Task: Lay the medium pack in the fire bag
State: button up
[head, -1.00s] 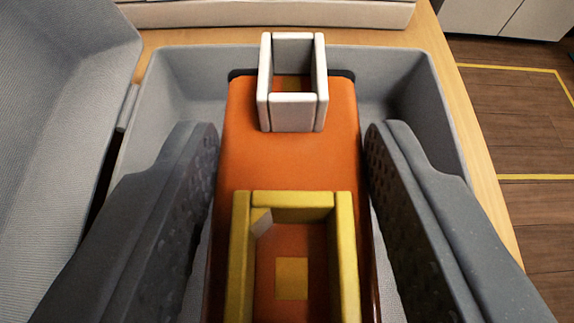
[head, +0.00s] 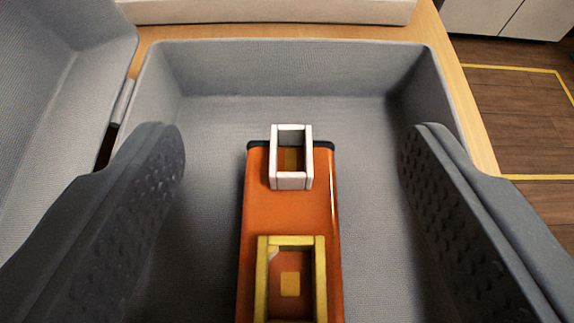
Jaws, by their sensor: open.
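The orange pack (head: 292,218) lies flat on the floor of the grey fire bag (head: 300,68). It carries a white square frame (head: 291,181) near its far end and a yellow frame (head: 263,275) nearer me. Its near end runs out of the bottom of the view. My gripper (head: 292,160) is open, with one dark finger on each side of the pack. Clear gaps separate both fingers from it. The fingers are inside or over the bag; their exact height is hard to tell.
The bag's open lid (head: 60,120) stands at the left, joined by a hinge (head: 122,100). The bag sits on a wooden table (head: 462,100). A pale box-like object (head: 270,12) is behind it. A wooden floor with yellow lines lies at the right.

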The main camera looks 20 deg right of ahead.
jog(key=shift+r+p, duration=0.6)
jog(key=shift+p, duration=0.15)
jog(key=v, duration=1.2)
jog(key=shift+p, duration=0.4)
jog(key=s+d+r+n+y, duration=0.1)
jog(key=d+r, duration=0.5)
jog(key=r, duration=0.4)
jog(key=s+d+r+y, duration=0.1)
jog(key=d+r, duration=0.5)
jog(key=r, duration=0.5)
jog(key=s+d+r+n+t+y, duration=0.1)
jog(key=s+d+r, duration=0.4)
jog(key=r, duration=0.3)
jog(key=s+d+r+n+t+y, duration=0.1)
jog(key=s+d+r+n+t, duration=0.1)
jog(key=s+d+r, duration=0.3)
notch_tip(320, 180, up, 4)
jog(key=shift+d+r, duration=0.1)
jog(key=shift+d, duration=0.35)
